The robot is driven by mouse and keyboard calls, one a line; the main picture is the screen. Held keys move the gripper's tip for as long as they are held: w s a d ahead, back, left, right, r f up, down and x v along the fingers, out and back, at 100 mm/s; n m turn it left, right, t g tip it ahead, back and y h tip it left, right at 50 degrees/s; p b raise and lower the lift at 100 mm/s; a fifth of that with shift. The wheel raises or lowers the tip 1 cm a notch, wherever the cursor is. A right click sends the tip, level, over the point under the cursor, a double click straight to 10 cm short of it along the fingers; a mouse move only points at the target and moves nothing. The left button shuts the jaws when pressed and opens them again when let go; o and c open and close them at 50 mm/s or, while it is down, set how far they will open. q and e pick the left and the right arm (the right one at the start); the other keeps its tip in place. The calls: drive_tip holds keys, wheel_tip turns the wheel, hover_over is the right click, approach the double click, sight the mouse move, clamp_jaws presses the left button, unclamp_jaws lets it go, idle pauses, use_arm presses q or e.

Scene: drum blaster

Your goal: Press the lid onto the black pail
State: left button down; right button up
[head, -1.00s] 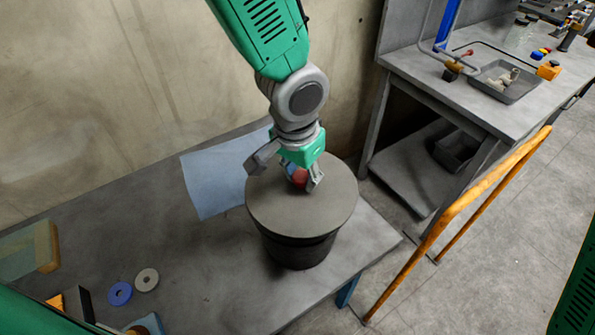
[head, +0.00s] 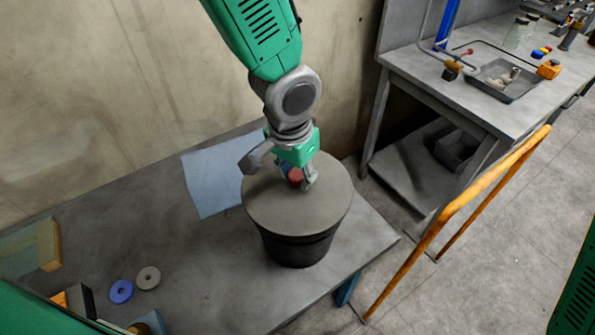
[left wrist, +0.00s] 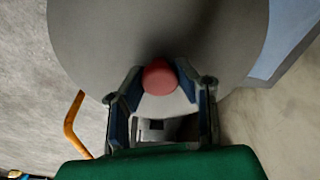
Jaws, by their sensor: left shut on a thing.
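The black pail (head: 298,247) stands upright near the right end of the grey table. The round grey lid (head: 325,203) lies over its mouth; in the head view I cannot tell if it is fully seated. A red knob (head: 295,176) stands at the middle of the lid. My left gripper (head: 290,178) is shut on the knob from above. In the left wrist view the red knob (left wrist: 159,77) sits between the two fingertips, with the lid (left wrist: 100,40) filling the view behind it. My right gripper is not in view.
A blue sheet (head: 208,182) lies behind the pail, against the wall side. A blue ring (head: 121,291) and a grey ring (head: 148,277) lie at the left. An orange rail (head: 470,205) and a second bench (head: 455,95) stand at the right.

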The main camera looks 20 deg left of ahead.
use_arm(q)
drive_tip(key=shift+a, duration=0.4)
drive_tip(key=shift+d+p, duration=0.25)
drive_tip(key=shift+p, duration=0.05)
drive_tip(key=shift+d, duration=0.35)
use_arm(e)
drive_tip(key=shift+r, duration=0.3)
use_arm(q)
drive_tip(key=shift+a+f, duration=0.1)
drive_tip(key=shift+a, duration=0.25)
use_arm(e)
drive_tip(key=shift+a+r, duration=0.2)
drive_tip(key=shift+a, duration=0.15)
use_arm(q)
drive_tip(key=shift+d, duration=0.25)
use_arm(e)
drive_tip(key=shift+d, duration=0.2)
use_arm(q)
drive_tip(key=shift+a+p, duration=0.15)
drive_tip(key=shift+p, duration=0.3)
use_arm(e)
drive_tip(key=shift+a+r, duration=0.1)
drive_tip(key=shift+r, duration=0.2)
use_arm(q)
drive_tip(key=c, duration=1.2)
unclamp_jaws()
